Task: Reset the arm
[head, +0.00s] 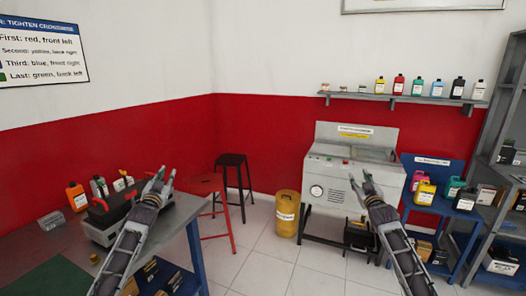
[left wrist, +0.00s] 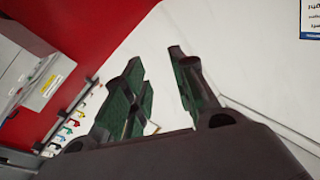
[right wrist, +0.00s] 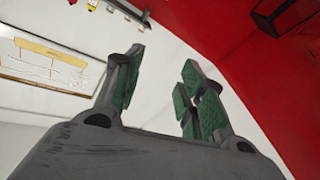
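My left gripper (head: 158,176) is raised at the end of my left arm, in front of the left workbench in the head view. Its green-padded fingers are apart with nothing between them in the left wrist view (left wrist: 160,85). My right gripper (head: 362,180) is raised in front of the grey machine in the head view. Its fingers are apart and empty in the right wrist view (right wrist: 160,85). Both arms reach forward and upward, and neither gripper is seen touching anything.
A workbench (head: 180,222) with an engine trainer (head: 102,228) and bottles stands at left. A red stool (head: 206,186), a black stool (head: 231,160) and a yellow bin (head: 286,214) stand beyond. A grey machine (head: 330,178), blue rack (head: 432,168) and shelving (head: 510,170) are right. Floor between is clear.

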